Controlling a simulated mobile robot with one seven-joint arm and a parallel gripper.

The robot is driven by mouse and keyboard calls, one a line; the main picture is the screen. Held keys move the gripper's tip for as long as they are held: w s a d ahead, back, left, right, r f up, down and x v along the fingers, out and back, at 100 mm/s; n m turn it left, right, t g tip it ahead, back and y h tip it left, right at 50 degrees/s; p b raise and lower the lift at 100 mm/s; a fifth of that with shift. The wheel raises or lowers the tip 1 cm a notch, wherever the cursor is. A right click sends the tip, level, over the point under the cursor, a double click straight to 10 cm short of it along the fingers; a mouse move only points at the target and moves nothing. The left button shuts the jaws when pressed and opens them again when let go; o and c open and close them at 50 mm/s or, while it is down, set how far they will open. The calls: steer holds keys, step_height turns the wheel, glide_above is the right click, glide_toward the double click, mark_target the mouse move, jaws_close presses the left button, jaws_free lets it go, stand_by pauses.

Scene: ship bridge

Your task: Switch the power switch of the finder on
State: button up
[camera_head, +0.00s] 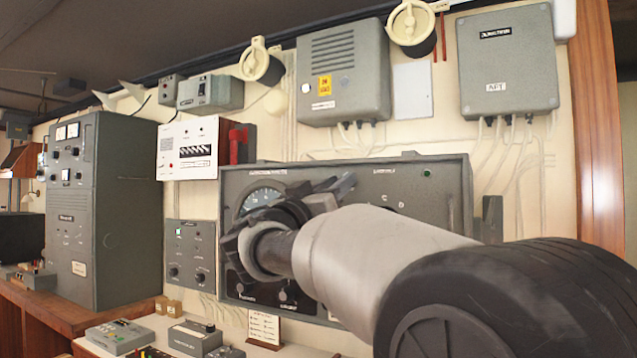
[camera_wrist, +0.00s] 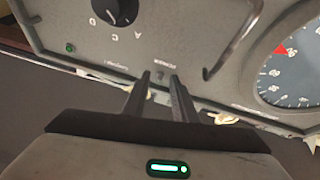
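The finder is a grey panel box (camera_head: 450,190) on the wall, with a round dial (camera_head: 262,198) at its upper left. In the wrist view its face (camera_wrist: 200,20) appears turned over, with the dial (camera_wrist: 295,60) at right and a black knob (camera_wrist: 115,10) at top. A small dark power switch (camera_wrist: 160,74), with a small label beside it, shows between the fingertips of my gripper (camera_wrist: 160,76). My gripper's fingers are parted by a narrow gap. I cannot tell whether they touch the switch or which way it is set. In the head view my arm hides the panel's middle.
A curved handle (camera_wrist: 235,45) sticks out from the panel close to my fingers. A green lamp (camera_wrist: 70,47) is on the panel's other side. A white box with a red handset (camera_head: 240,145) hangs left of the finder. Small devices stand on the desk (camera_head: 120,335) below.

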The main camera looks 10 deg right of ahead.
jaws_close()
